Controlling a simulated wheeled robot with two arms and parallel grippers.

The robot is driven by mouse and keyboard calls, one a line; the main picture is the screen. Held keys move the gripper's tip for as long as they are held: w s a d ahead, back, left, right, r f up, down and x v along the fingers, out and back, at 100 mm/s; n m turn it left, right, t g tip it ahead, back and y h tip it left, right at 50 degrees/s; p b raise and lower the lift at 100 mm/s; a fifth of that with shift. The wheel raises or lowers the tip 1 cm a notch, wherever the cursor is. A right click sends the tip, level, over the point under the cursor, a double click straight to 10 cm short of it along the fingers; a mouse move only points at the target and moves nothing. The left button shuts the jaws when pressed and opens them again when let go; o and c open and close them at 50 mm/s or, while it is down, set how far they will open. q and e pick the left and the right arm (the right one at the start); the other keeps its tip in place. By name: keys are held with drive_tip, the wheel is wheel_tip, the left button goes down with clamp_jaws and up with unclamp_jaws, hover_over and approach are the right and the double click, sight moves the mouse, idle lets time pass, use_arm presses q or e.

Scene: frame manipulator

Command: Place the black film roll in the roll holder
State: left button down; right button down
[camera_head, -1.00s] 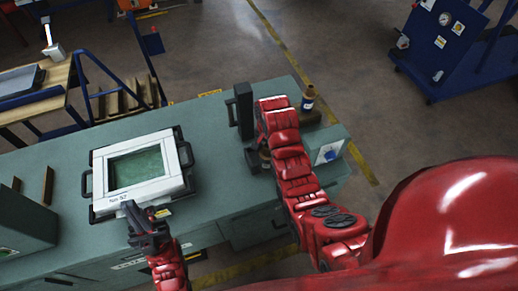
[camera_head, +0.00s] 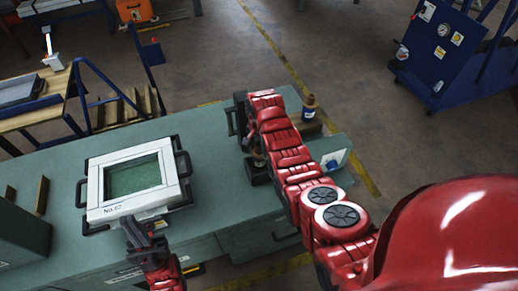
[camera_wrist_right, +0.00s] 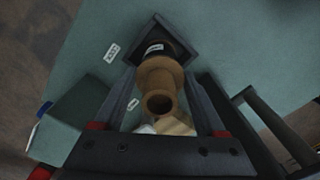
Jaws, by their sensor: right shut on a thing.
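The black film roll (camera_wrist_right: 158,50) has a brown core (camera_wrist_right: 158,78) and a white label; it shows between the fingers of my right gripper (camera_wrist_right: 160,115) in the right wrist view. My right gripper is shut on it. A black square base (camera_wrist_right: 178,30), seemingly the roll holder, lies beyond the roll's far end; I cannot tell whether the roll is seated in it. In the head view the base (camera_head: 259,174) is on the bench below my right gripper, which the arm partly hides. My left gripper (camera_head: 138,228) is at the near edge of the white frame (camera_head: 105,205), its jaws unclear.
The green bench (camera_head: 225,180) has free room between the frame and the base. A dark upright part (camera_head: 241,112) with a handle is beside my right arm. A green box (camera_head: 22,225) is at left.

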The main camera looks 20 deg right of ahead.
drive_tip(key=shift+f, duration=0.45)
drive_tip(key=shift+f, duration=0.1)
drive_tip(key=shift+f, duration=0.2)
unclamp_jaws()
drive_tip(key=shift+r, duration=0.1)
drive_tip(key=shift+r, duration=0.1)
